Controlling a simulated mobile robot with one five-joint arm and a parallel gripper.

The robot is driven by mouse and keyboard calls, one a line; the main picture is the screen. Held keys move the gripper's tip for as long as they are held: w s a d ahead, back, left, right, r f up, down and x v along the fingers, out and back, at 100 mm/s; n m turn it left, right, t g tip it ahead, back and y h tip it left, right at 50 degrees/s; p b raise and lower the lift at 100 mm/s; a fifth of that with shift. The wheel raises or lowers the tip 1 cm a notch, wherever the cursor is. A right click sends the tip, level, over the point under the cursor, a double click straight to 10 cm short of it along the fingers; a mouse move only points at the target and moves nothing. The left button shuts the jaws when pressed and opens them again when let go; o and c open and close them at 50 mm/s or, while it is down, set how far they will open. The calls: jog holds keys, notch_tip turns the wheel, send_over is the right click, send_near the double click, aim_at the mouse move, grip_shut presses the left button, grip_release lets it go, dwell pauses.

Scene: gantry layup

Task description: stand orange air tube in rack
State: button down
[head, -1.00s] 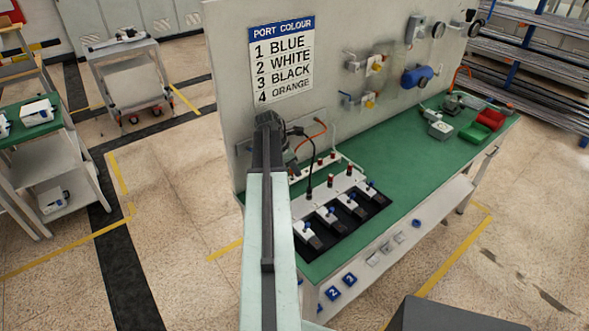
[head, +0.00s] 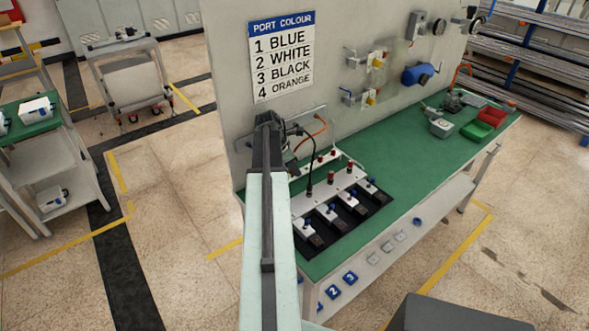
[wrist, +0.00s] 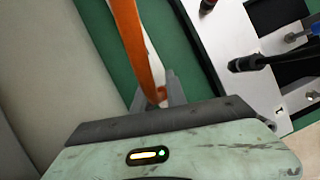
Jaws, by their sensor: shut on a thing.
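The orange air tube (wrist: 134,45) rises in a curve from between the fingers of my gripper (wrist: 158,97) in the wrist view; the gripper is shut on it near its lower end. In the head view the tube (head: 321,125) shows as a short orange arc beside the wall panel, right of my arm, which hides the gripper. A pale rail with red-topped fittings (head: 333,152) stands on the green bench just right of there. I cannot tell for sure which part is the rack. The wrist view shows green bench surface behind the fingers.
A black tube (head: 309,170) runs down to a white plate with several blue-knobbed valves (head: 327,212) on a black mat. The plate (wrist: 225,40) lies right of my gripper in the wrist view. The upright panel (head: 222,100) is close on the left. The bench middle (head: 400,155) is clear.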

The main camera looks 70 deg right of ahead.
jog(key=shift+f, duration=0.2)
jog(key=c, duration=1.3)
grip_release()
jog(key=shift+r, duration=0.1)
jog(key=p+v, duration=0.6)
jog(key=v, duration=0.1)
jog(key=shift+s+r+p, duration=0.1)
jog(key=shift+p, duration=0.25)
jog(key=shift+a+r, duration=0.1)
jog(key=shift+r, duration=0.15)
